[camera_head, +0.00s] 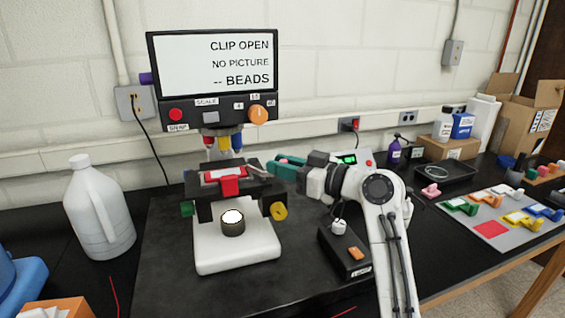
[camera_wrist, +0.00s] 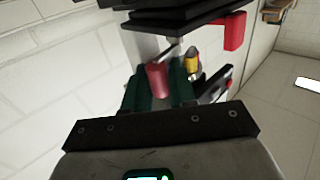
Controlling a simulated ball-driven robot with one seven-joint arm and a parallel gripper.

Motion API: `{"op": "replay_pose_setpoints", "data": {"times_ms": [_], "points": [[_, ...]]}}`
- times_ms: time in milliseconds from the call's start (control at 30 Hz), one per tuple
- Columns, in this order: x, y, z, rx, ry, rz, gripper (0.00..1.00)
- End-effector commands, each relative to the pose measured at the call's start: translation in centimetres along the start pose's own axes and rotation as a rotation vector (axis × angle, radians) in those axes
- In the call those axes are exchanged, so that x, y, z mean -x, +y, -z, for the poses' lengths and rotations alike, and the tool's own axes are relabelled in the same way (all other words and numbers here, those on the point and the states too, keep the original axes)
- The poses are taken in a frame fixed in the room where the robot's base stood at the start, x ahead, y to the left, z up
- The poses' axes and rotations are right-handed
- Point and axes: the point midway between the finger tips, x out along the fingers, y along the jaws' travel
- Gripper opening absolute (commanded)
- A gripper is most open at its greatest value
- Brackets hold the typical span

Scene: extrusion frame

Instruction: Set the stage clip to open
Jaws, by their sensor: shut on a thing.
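The microscope's stage (camera_head: 205,190) is black and carries a red-edged plate (camera_head: 226,174) with a red tab. A thin metal lever (camera_head: 257,171) extends from the stage's right side. My gripper (camera_head: 280,168) has green fingers and comes in from the right. In the wrist view its fingers (camera_wrist: 158,92) are around the lever's dark red knob (camera_wrist: 157,78), shut on it. The lever's rod runs up from the knob toward the stage. The screen (camera_head: 215,63) reads "CLIP OPEN", "NO PICTURE" and "-- BEADS".
A lit round lamp (camera_head: 232,222) sits on the white base. A yellow knob (camera_head: 279,211) is below my gripper. A black box with an orange button (camera_head: 355,254) stands right of the base. A white jug (camera_head: 97,208) stands left. Colored clips lie on a grey board (camera_head: 525,225).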

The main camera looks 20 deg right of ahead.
Motion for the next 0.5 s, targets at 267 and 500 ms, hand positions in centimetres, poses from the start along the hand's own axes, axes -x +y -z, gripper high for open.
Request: {"op": "replay_pose_setpoints", "data": {"times_ms": [267,500], "points": [[0.3,-1.3,0.2,-0.001,-0.002,-0.234,0.0],[0.5,-2.0,0.2,-0.001,-0.002,-0.407,0.0]]}}
